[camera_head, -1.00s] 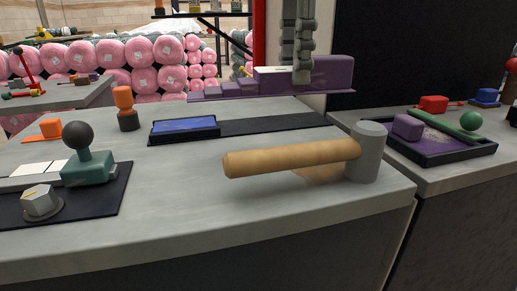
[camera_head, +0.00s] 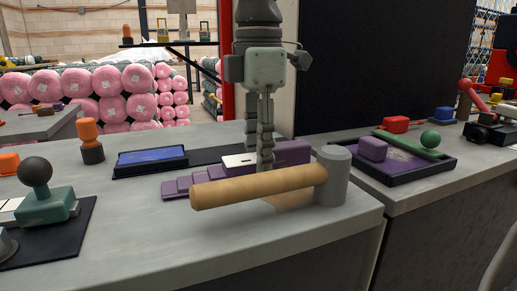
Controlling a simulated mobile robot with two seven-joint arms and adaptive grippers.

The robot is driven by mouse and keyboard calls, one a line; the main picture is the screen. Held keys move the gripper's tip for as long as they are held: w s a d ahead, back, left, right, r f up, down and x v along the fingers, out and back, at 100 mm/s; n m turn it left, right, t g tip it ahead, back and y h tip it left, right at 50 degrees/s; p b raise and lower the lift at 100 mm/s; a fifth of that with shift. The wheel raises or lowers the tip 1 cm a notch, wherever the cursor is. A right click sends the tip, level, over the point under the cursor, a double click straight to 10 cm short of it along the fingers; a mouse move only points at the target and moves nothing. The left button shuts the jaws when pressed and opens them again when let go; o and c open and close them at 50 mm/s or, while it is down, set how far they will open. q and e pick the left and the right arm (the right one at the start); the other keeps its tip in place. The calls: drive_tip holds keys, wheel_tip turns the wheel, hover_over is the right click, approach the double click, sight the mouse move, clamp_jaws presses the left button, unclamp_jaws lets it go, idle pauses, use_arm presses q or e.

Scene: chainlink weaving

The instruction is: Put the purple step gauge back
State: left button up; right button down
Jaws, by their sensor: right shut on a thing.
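The purple step gauge (camera_head: 292,153) is low over the grey workbench (camera_head: 130,235), behind the wooden mallet (camera_head: 255,186). Its steps go down to the left, and a white label shows on top. The mallet handle hides part of its lower front, and I cannot tell whether it touches the bench. My right gripper (camera_head: 264,160) points down from above and is shut on the gauge near its middle. My left gripper is not in view.
An orange-topped stamp (camera_head: 90,141) and a green ball-handled tool (camera_head: 43,192) stand left. A purple-lined tray (camera_head: 440,168) is on the right bench. The front of the bench is clear.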

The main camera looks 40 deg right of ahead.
drive_tip(key=shift+f, duration=0.1)
drive_tip(key=shift+f, duration=0.1)
drive_tip(key=c, duration=1)
unclamp_jaws()
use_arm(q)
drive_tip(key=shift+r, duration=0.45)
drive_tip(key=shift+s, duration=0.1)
